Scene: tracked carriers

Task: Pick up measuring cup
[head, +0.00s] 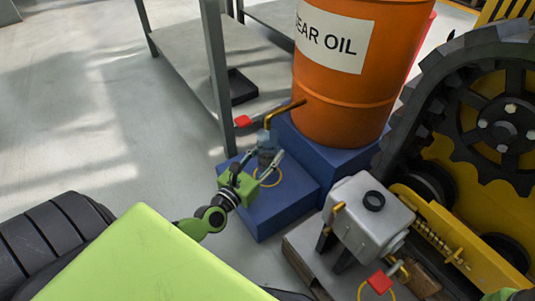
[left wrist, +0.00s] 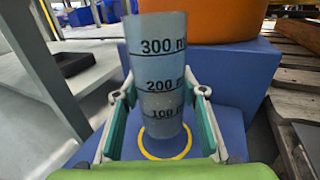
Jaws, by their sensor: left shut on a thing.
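The measuring cup (left wrist: 160,60) is a tall, clear bluish cylinder with black marks reading 100, 200 and 300. In the head view the cup (head: 266,142) is small, under the drum's brass spout. My left gripper (head: 268,162) is shut around the cup, one finger on each side. In the left wrist view the left gripper's fingers (left wrist: 160,103) press its lower half. The cup's bottom is over a yellow ring (head: 267,178) on a blue block (head: 285,205); I cannot tell whether it touches the block.
An orange gear oil drum (head: 335,95) stands on a blue base (head: 330,155) behind the cup. Its brass spout (head: 285,110) with a red handle (head: 243,121) is close overhead. A grey tank (head: 367,215) and tracked machine (head: 470,110) stand right. Floor at left is clear.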

